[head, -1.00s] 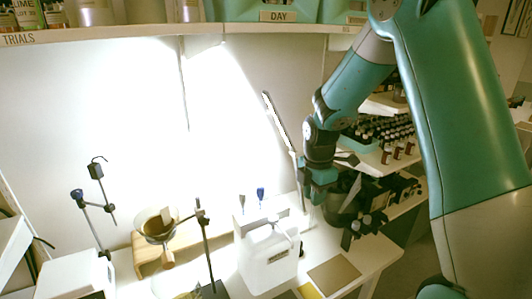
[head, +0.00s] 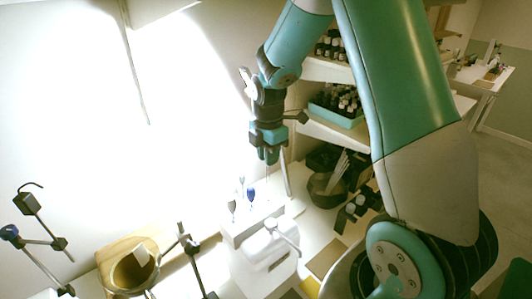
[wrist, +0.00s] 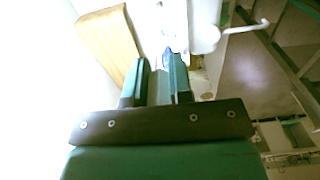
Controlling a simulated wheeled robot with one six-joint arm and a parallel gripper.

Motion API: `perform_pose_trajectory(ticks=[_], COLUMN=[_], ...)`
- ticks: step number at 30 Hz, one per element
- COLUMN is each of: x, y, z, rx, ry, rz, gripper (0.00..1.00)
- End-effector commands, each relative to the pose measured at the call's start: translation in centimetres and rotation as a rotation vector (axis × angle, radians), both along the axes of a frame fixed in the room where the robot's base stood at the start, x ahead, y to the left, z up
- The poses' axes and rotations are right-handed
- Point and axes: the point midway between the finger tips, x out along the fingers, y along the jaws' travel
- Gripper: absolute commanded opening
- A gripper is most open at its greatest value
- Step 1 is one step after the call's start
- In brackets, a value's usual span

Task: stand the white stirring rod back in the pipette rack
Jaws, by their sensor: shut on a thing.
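My gripper (head: 269,157) is shut and points down, above and slightly right of the pipette rack (head: 238,240) in the head view. A thin pale line below its fingertips looks like the white stirring rod (head: 267,178), hanging about upright. In the wrist view my gripper's two fingers (wrist: 158,82) stand with a narrow gap between them; the rod is hard to tell there against the glare. The rack holds a blue-bulbed pipette (head: 251,195) and a darker one (head: 232,206). The blue bulb (wrist: 168,55) shows beyond the fingertips in the wrist view. The rack's slots are too small to tell.
A dark pot (head: 325,188) is to the right. Shelves with bottles (head: 335,105) are behind my arm.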

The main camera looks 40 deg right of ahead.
Motion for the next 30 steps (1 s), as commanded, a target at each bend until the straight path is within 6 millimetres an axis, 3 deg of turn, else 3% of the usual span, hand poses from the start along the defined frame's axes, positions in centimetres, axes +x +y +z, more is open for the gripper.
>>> perform_pose_trajectory(ticks=[6,22,30], x=[-0.1,-0.1,-0.1], y=[-0.2,-0.3,-0.3], z=[0.1,-3.2,-3.8], rx=[0.001,0.001,0.001], ry=[0.001,0.000,0.000], rz=[-0.003,-0.004,-0.004], gripper=[0.03,0.03,0.03])
